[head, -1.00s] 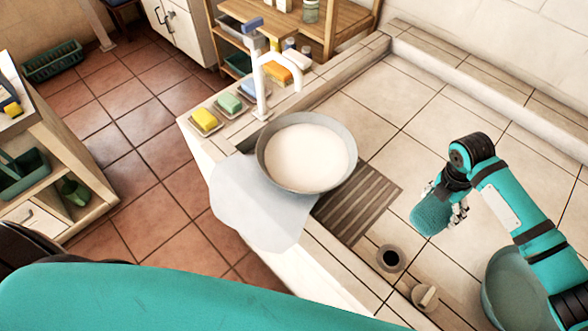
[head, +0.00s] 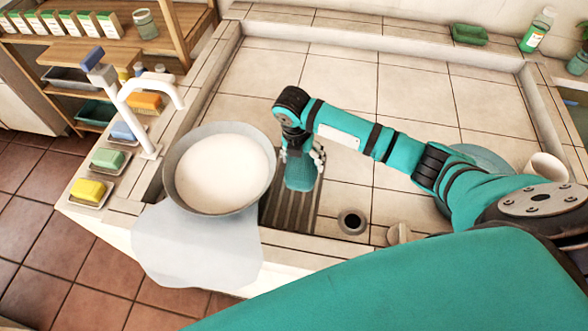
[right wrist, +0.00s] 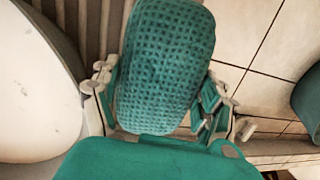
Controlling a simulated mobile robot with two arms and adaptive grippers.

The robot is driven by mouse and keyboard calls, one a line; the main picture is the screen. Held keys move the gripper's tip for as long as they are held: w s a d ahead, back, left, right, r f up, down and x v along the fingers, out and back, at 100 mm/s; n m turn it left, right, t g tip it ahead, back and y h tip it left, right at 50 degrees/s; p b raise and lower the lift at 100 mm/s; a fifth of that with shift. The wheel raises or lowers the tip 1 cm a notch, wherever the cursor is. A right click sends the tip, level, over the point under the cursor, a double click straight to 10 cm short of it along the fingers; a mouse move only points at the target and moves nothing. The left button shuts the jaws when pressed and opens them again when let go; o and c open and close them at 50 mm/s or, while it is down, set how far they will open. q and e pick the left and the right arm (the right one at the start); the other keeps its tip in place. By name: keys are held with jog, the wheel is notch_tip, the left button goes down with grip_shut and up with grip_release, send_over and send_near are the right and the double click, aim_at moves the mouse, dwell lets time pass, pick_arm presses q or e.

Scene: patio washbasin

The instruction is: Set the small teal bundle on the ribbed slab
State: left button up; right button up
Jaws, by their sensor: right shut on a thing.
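The small teal bundle (head: 301,170) is held by my right gripper (head: 303,155), which is shut on it. In the right wrist view the bundle (right wrist: 165,62) shows a woven, waffled surface between the two fingers (right wrist: 160,100). In the head view it hangs over the brown ribbed slab (head: 280,212), hiding part of it. The slab's ribs also show behind the bundle in the right wrist view (right wrist: 88,22). I cannot tell whether the bundle touches the slab. My left gripper is not in view.
A grey basin of whitish liquid (head: 222,172) stands close at the slab's left, with a pale cloth (head: 195,245) hanging below it. A white tap (head: 140,110) rises behind. A dark drain hole (head: 352,221) lies right of the slab. A teal bowl (head: 480,158) is farther right.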

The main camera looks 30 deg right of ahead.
notch_tip(320, 180, down, 6)
jog(key=shift+r, duration=0.1)
jog(key=shift+w, duration=0.1)
jog(key=shift+f, duration=0.2)
jog(key=o, duration=1)
jog(key=r, duration=0.5)
jog(key=a+r, duration=0.1)
jog(key=r, duration=0.1)
jog(key=shift+a+r, duration=0.1)
jog(key=shift+r, duration=0.2)
jog(key=shift+r, duration=0.1)
